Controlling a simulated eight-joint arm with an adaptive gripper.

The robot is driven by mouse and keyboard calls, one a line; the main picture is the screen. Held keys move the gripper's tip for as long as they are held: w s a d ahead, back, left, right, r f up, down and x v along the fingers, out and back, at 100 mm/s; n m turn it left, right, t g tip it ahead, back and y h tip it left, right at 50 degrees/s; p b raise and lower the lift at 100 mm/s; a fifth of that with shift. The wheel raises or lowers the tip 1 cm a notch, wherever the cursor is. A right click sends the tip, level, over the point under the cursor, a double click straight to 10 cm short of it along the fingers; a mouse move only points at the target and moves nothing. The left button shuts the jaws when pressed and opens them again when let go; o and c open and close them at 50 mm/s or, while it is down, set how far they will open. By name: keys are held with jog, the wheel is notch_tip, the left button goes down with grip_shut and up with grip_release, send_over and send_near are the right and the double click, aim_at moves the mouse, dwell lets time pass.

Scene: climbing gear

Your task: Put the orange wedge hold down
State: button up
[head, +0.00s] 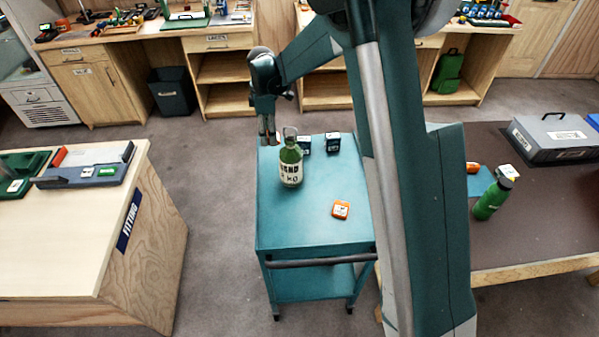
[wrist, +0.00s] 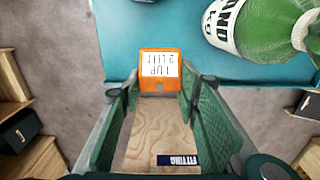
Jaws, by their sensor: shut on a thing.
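An orange block with a white printed label, which I take for the orange wedge hold (wrist: 160,67), is between my fingertips in the wrist view. My gripper (wrist: 156,88) is shut on it. In the wrist view it overlaps the edge of the teal trolley (wrist: 140,25). In the head view my gripper (head: 268,136) points down at the back left corner of the trolley top (head: 285,225). The held piece is hardly visible there, and I cannot tell its height above the top.
A green bottle with a white label (head: 290,165) stands close by. Two dark boxes (head: 333,143) (head: 305,144) sit at the trolley's back. Another orange piece (head: 341,209) lies on its right half. The front left top is clear. A wooden fitting table (head: 70,235) stands left.

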send_over(271, 158)
jog(key=shift+s+f, duration=0.1)
jog(key=shift+f, duration=2.9)
jog(key=shift+f, duration=0.1)
jog(key=shift+f+b, duration=0.3)
jog(key=shift+f, duration=1.5)
jog(key=shift+f, duration=0.1)
jog(key=o, duration=0.9)
notch_tip(271, 158, up, 12)
jog(key=shift+r+p, duration=0.15)
jog(key=shift+p, duration=0.25)
jog(key=shift+o, duration=0.4)
